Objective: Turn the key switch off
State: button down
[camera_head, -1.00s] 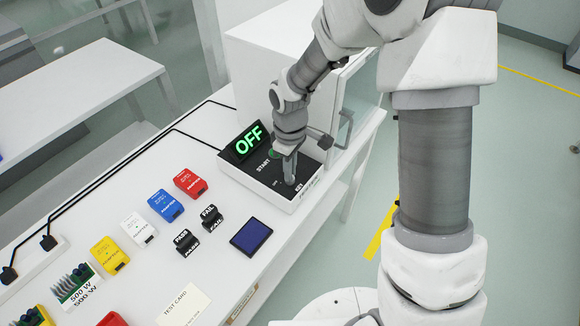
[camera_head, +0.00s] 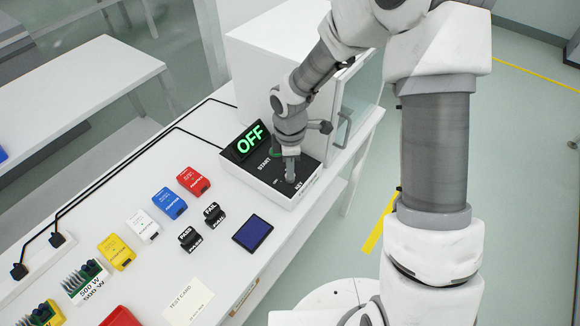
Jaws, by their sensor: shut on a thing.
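A green button (camera_head: 275,153) beside the START label is partly covered by my arm. My gripper (camera_head: 290,180) points down over the front part of the black panel, at the place of the key switch. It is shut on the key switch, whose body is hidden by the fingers. The angle of the key cannot be made out.
Red (camera_head: 193,181), blue (camera_head: 170,203), white (camera_head: 143,226) and yellow (camera_head: 117,251) blocks line the white table. PASS (camera_head: 189,238) and FAIL (camera_head: 213,214) stamps and a dark blue pad (camera_head: 253,233) lie nearer. A white cabinet (camera_head: 265,75) stands behind the control box.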

dwell(0.4)
jog(key=c, duration=1)
grip_release()
jog(key=shift+r, duration=0.1)
notch_tip(320, 180, up, 17)
jog(key=shift+r+p, duration=0.15)
jog(key=shift+p, duration=0.8)
jog(key=s+d+r+m+t, duration=0.2)
jog(key=s+d+r+m, duration=0.2)
jog(key=s+m, duration=0.2)
jog(key=s+d+r+m+t, duration=0.1)
jog(key=s+d+r+m, duration=0.3)
jog(key=s+m, duration=0.2)
jog(key=s+d+r+m+t, duration=0.2)
jog(key=s+d+r+m, duration=0.2)
jog(key=s+m, duration=0.2)
jog(key=shift+s+d+r+m+t, duration=0.2)
jog(key=shift+s+r+m+t, duration=0.05)
jog(key=shift+s+m+t, duration=0.05)
